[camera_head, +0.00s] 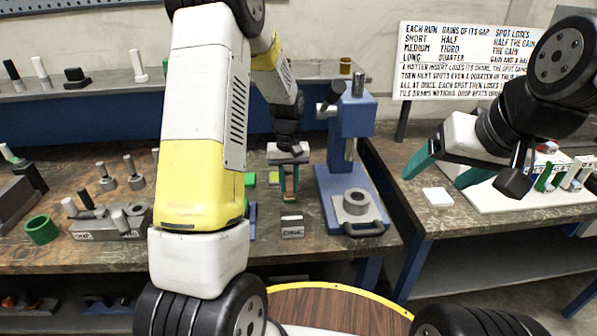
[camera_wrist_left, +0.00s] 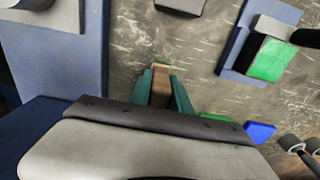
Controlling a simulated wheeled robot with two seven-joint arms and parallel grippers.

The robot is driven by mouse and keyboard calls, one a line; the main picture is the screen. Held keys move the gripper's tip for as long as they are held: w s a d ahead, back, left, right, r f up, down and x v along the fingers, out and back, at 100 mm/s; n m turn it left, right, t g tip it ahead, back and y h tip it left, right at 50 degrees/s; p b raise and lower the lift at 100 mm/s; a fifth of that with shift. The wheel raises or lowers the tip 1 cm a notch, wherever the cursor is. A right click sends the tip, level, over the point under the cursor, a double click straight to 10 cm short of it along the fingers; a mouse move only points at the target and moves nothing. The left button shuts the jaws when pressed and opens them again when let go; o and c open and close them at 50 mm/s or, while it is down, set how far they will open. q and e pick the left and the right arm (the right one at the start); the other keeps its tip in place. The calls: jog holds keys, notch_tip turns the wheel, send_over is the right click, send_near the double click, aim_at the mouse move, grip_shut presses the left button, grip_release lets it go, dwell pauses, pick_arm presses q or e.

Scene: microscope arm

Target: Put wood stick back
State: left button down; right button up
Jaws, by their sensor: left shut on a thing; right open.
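My left gripper (camera_head: 289,197) is above the workbench, just left of the blue microscope (camera_head: 350,130). Its teal fingers are shut on a brown wood stick (camera_wrist_left: 160,90), which shows between the fingertips in the left wrist view. In the head view the stick is a thin brown strip between the fingers. Whether its lower end touches the bench is unclear. My right gripper (camera_head: 448,170) is open and empty at the right, above the bench near a white tile (camera_head: 437,197).
A grey ring (camera_head: 356,203) sits on the microscope's base. A small labelled block (camera_head: 292,227) stands at the bench front. A green ring (camera_head: 41,230) and grey fixtures stand at left. A white board (camera_head: 520,195) holds coloured parts at right.

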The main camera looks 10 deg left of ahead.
pick_arm(q)
jog(key=shift+f, duration=0.1)
jog(key=c, duration=1.2)
grip_release()
notch_tip(320, 180, up, 12)
jog(key=shift+r, duration=0.15)
jog(key=s+r+m+t+h, duration=0.1)
jog(key=s+r+m+t, duration=0.15)
jog(key=s+r, duration=0.8)
jog(key=s+d+r+m+t+h, duration=0.1)
jog(key=s+d+t, duration=0.1)
jog(key=s, duration=1.1)
jog(key=shift+s+r+t, duration=0.35)
jog(key=shift+t, duration=0.5)
